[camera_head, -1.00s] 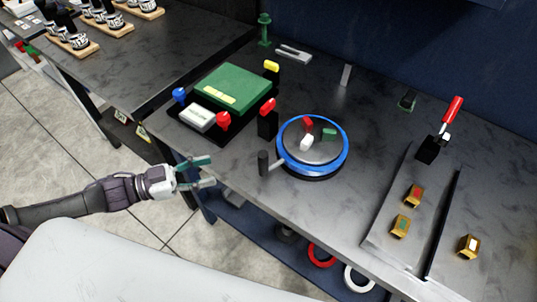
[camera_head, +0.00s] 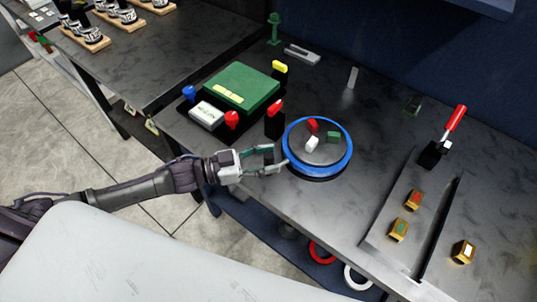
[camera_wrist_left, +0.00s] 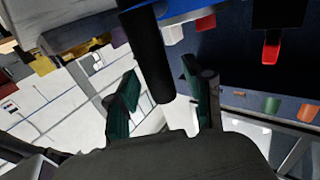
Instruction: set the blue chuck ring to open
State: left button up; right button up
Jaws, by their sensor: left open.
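The blue chuck ring (camera_head: 290,165) circles a grey round plate on the bench, with red, white and green blocks on the plate. My left gripper (camera_head: 272,160) is open at the ring's left side. In the left wrist view a dark upright handle (camera_wrist_left: 150,60) stands between the open green-padded fingers (camera_wrist_left: 160,103), with a gap on either side. Part of the blue ring (camera_wrist_left: 185,8) shows at the top of that view. In the head view the gripper hides the handle. My right gripper is not in view.
A green box (camera_head: 240,86) with red, blue and yellow knobs stands left of the ring. A black post with a red top (camera_head: 275,115) is close behind the gripper. A red-handled lever (camera_head: 455,122) and several brass blocks are at the right.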

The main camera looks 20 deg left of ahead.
pick_arm(q)
jog(key=shift+w+d, duration=0.15)
jog(key=shift+d, duration=0.05)
jog(key=shift+c, duration=0.4)
grip_shut()
